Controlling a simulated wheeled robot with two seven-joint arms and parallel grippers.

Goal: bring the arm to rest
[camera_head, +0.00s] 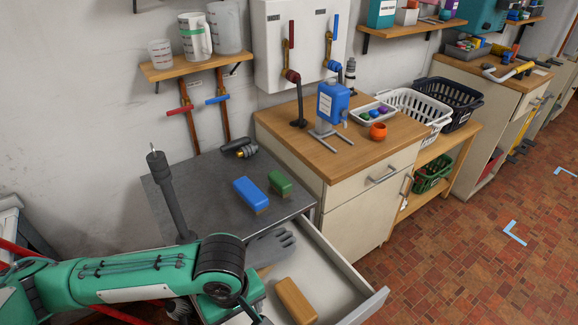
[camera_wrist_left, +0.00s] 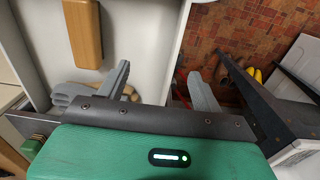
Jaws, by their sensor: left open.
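My green left arm (camera_head: 140,278) comes in from the left and reaches over an open drawer (camera_head: 350,305). In the wrist view my left gripper (camera_wrist_left: 162,80) is open, with its grey fingers spread and nothing between them. The gripper is over the drawer's side wall, one finger on each side of it in the picture; I cannot tell its height. A wooden-backed brush (camera_head: 296,300) lies in the drawer and shows in the wrist view (camera_wrist_left: 83,32). A grey glove (camera_head: 270,246) lies behind it, partly hidden by my arm. My right gripper is not in view.
A blue brush (camera_head: 250,194) and a green brush (camera_head: 280,183) lie on the grey top (camera_head: 205,172) beyond my arm. Brick floor (camera_head: 450,240) at right is mostly clear.

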